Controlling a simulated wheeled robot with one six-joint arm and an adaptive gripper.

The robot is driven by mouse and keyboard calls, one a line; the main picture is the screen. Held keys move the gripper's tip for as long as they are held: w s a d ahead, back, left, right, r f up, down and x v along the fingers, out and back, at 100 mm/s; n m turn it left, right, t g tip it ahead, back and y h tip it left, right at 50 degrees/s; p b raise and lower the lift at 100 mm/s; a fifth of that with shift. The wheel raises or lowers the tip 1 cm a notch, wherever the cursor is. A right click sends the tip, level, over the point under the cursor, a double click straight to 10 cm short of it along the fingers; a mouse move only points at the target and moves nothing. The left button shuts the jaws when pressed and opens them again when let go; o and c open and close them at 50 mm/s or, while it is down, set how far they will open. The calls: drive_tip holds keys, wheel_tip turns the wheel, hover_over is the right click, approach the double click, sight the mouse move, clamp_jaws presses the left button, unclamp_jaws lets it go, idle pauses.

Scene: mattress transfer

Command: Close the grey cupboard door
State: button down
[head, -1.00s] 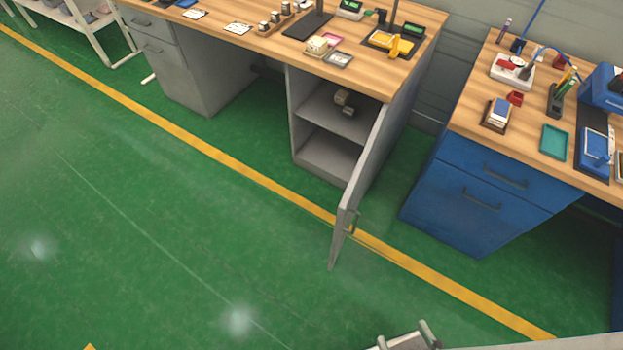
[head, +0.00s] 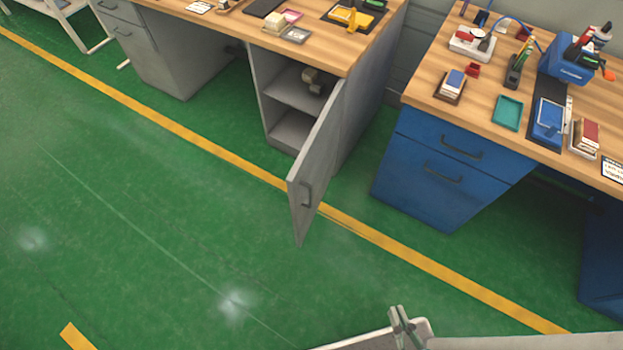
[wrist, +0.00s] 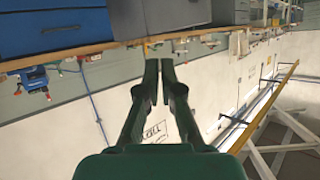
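The grey cupboard (head: 288,128) stands under the wooden worktop in the head view, its shelf and a small object inside showing. Its grey door (head: 318,155) stands wide open, swung out over the green floor from the cupboard's right side. A handle (head: 306,194) shows near its free edge. My gripper (head: 402,320) is at the bottom of the head view, to the right of and nearer than the door, clear of it. In the wrist view its two fingers (wrist: 159,66) are nearly together with only a thin gap and nothing between them. The wrist view is upside down; I cannot make out the grey door there.
A blue drawer cabinet (head: 440,180) stands right of the cupboard under a second worktop (head: 440,95) with tools and trays. Grey drawers (head: 125,35) are at upper left. A yellow floor line (head: 215,145) runs past the door. The green floor (head: 150,250) in front is clear.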

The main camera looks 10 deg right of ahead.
drive_tip(key=w+a+f+m+g+y, duration=0.1)
drive_tip(key=w+f+m, duration=0.15)
drive_tip(key=f, duration=0.45)
drive_tip(key=w+f+m+g, duration=0.2)
drive_tip(key=w+f, duration=0.1)
drive_tip(key=f, duration=0.4)
drive_tip(key=y, duration=1.4)
approach(298, 176)
drive_tip(key=shift+m, duration=0.45)
drive_tip(key=x, duration=0.7)
drive_tip(key=shift+w, duration=0.15)
drive_tip(key=shift+a, duration=0.1)
